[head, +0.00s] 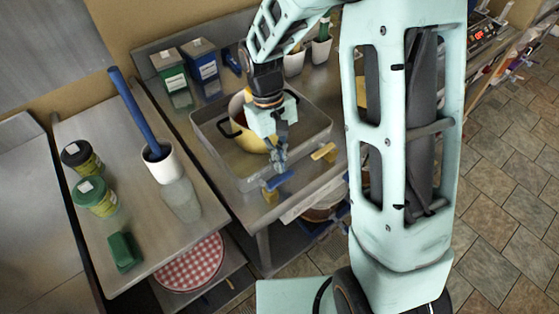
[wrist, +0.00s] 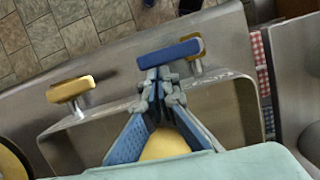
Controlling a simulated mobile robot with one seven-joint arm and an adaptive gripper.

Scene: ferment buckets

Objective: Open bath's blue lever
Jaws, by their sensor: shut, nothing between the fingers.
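The steel bath (head: 222,155) stands on a steel table and holds a yellow pot (head: 252,140) with dark handles. The blue lever (head: 279,181) is at the bath's front edge, and a yellow lever (head: 324,152) is to its right. My gripper (head: 279,164) is shut and empty over the front rim, close to the blue lever. In the wrist view, the blue lever (wrist: 170,53) lies crosswise just past my fingertips (wrist: 160,84). Whether they touch it I cannot tell. The yellow lever (wrist: 70,88) is to the left there. My fingers partly hide the blue lever's mount.
A side table at left holds a white cup (head: 160,163) with a blue-handled tool, green-labelled jars (head: 94,195) and a green block (head: 124,250). Green and blue boxes (head: 203,66) stand behind the bath. A red-checked cloth (head: 190,264) lies lower down. Tiled floor is at right.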

